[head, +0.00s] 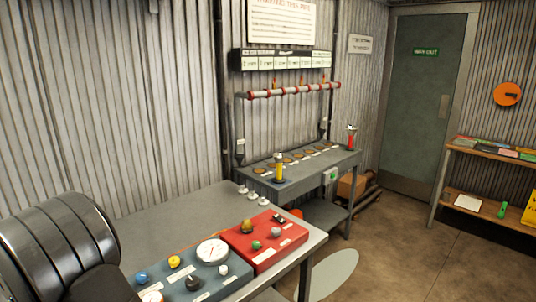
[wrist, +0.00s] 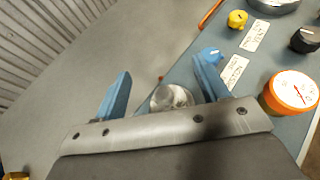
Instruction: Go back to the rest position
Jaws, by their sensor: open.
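My gripper (wrist: 163,82) shows in the wrist view with its two blue fingers spread apart. A round, shiny silver knob (wrist: 170,97) shows between the fingers, close to the grey-blue panel's edge; I cannot tell how far below the fingers it is. Nothing is seen clamped. The grey-blue panel (wrist: 212,95) is under the right finger. In the head view the gripper's fingers do not show; a dark, ribbed part of my arm fills the lower left corner.
The blue knob (wrist: 210,56), yellow knob (wrist: 237,19) and orange-rimmed gauge (wrist: 291,93) lie right of the gripper. A red panel (head: 264,240) sits on the workbench (head: 170,222). Bare bench top lies left of the panels. A second bench (head: 300,166) stands by the wall pipe (head: 290,90).

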